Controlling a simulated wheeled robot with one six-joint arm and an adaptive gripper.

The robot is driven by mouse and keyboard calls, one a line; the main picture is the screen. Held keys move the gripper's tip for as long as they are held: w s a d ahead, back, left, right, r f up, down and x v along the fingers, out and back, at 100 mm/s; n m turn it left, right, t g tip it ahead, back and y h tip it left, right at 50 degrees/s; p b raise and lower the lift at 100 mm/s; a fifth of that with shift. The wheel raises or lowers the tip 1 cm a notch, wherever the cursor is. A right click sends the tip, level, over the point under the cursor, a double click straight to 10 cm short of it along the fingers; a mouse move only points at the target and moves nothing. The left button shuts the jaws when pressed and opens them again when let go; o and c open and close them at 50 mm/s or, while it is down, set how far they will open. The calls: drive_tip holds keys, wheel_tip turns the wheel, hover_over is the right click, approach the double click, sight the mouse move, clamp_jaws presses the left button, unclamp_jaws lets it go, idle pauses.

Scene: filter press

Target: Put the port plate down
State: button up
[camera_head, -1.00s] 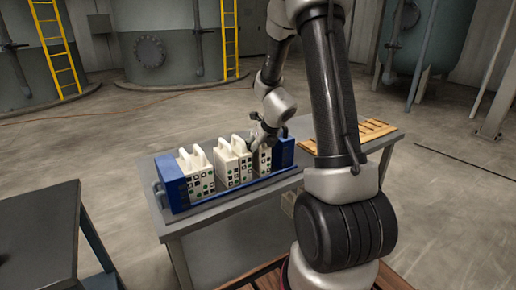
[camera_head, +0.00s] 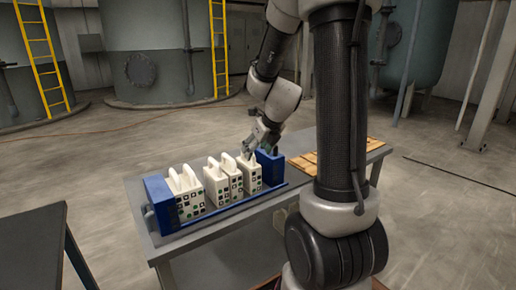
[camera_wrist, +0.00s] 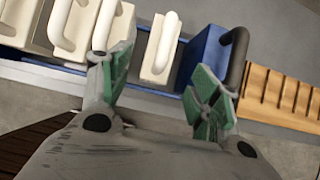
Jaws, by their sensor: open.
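Several white plates with upright loop handles and dark and green square marks stand in a row in the blue frame (camera_head: 225,208). The rightmost white plate (camera_head: 250,178) stands upright beside the right blue end block (camera_head: 270,168). I cannot tell by marking which one is the port plate. My gripper (camera_head: 262,143) is just above this plate and the end block. In the wrist view, my gripper's green-padded fingers (camera_wrist: 158,90) are spread apart and hold nothing. The rightmost plate (camera_wrist: 160,55) with its handle shows beyond the gap between them.
The frame sits on a grey table (camera_head: 150,240). A slatted wooden rack (camera_head: 310,162) lies at the table's right end. Another dark table (camera_head: 35,235) stands at the lower left. A narrow gap separates the rightmost plate from its left neighbour.

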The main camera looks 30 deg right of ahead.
drive_tip(key=s+a+r+n+g+y, duration=0.1)
drive_tip(key=s+a+r+n, duration=0.4)
drive_tip(key=n, duration=0.5)
drive_tip(key=s+a+r+n, duration=0.3)
drive_tip(key=s+r+n, duration=0.1)
drive_tip(key=s+n, duration=0.4)
drive_tip(key=s+r+n+g+h, duration=0.1)
drive_tip(key=s+r+n, duration=0.1)
drive_tip(key=s+n, duration=1)
drive_tip(key=n, duration=0.5)
drive_tip(key=shift+d+r+n, duration=0.3)
drive_tip(key=shift+w, duration=0.1)
